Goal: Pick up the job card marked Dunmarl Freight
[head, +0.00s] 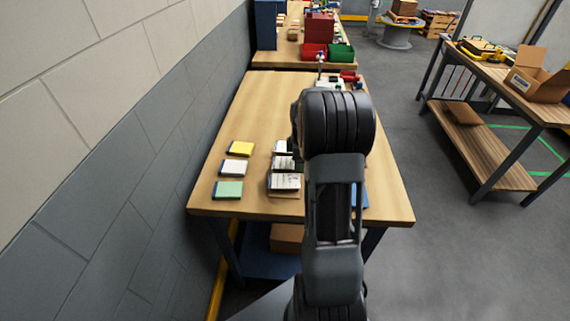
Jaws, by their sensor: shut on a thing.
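Several cards lie on the near wooden table (255,112) in the head view. A left column holds a yellow card (241,148), a white card (234,168) and a green card (228,190). A second column holds white cards with dark print: a far one (281,146), a middle one (281,163) and a near one (285,182). The print is too small to read, so I cannot tell which is Dunmarl Freight. My arm covers the right part of the table and the right edges of that column. My gripper's fingers are hidden behind the arm, and so is anything between them.
A blue item (360,197) shows partly behind my arm. Red and white items (348,77) stand at the table's far edge. A wall (130,130) runs along the left. A workbench with an open cardboard box (538,78) stands right, across open floor.

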